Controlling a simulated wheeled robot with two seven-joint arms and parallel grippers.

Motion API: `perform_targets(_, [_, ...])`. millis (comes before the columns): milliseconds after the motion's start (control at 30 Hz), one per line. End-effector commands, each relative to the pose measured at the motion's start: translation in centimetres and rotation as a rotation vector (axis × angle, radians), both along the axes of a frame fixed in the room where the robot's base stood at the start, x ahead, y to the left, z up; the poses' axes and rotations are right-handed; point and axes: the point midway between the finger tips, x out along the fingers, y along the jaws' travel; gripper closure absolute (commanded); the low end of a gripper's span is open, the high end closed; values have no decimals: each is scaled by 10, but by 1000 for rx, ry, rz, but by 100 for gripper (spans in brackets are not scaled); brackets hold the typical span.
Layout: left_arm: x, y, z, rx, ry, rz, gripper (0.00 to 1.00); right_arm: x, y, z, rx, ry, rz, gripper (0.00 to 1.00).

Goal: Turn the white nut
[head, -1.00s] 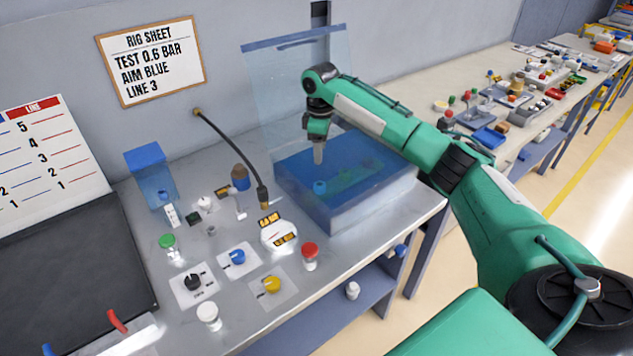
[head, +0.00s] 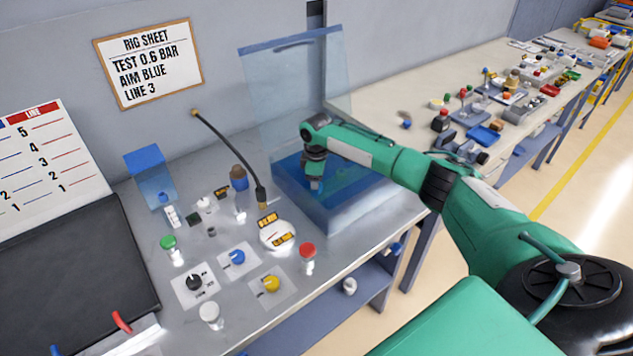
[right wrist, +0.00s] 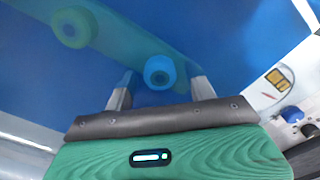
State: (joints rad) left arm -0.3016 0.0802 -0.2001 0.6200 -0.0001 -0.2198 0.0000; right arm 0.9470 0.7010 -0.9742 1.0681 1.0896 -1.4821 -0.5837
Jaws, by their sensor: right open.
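My right gripper (head: 314,186) is low inside the blue-tinted open tank (head: 345,215) in the head view. In the right wrist view its two fingers (right wrist: 162,92) are apart, with a round blue nut-like fitting (right wrist: 160,72) just ahead of and between them; I cannot tell whether they touch it. A green round fitting (right wrist: 70,27) shows dimly at the upper left. I see no clearly white nut in the tank; a white-capped piece (head: 210,314) stands at the bench's front, far from the gripper. My left gripper is out of view.
A clear panel (head: 296,95) stands upright behind the tank. Left of it are a black hose (head: 230,150), a gauge (head: 277,236), a red-capped piece (head: 307,252), a yellow knob (head: 271,284) and a blue knob (head: 237,257). The tank's walls surround the gripper.

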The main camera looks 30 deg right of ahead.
Motion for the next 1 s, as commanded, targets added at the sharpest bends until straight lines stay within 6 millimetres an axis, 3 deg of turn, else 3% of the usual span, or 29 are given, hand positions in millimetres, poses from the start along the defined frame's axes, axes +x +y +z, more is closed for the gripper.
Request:
perform_targets(67, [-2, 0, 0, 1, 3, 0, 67, 0, 0, 0, 0, 0, 0, 46])
perform_targets(200, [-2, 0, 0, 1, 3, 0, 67, 0, 0, 0, 0, 0, 0, 74])
perform_targets(300, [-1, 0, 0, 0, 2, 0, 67, 0, 0, 0, 0, 0, 0, 89])
perform_targets(667, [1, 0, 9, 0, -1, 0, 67, 0, 0, 2, 1, 1, -58, 89])
perform_targets(1000, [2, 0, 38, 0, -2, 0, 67, -1, 1, 4, 2, 4, -308, 89])
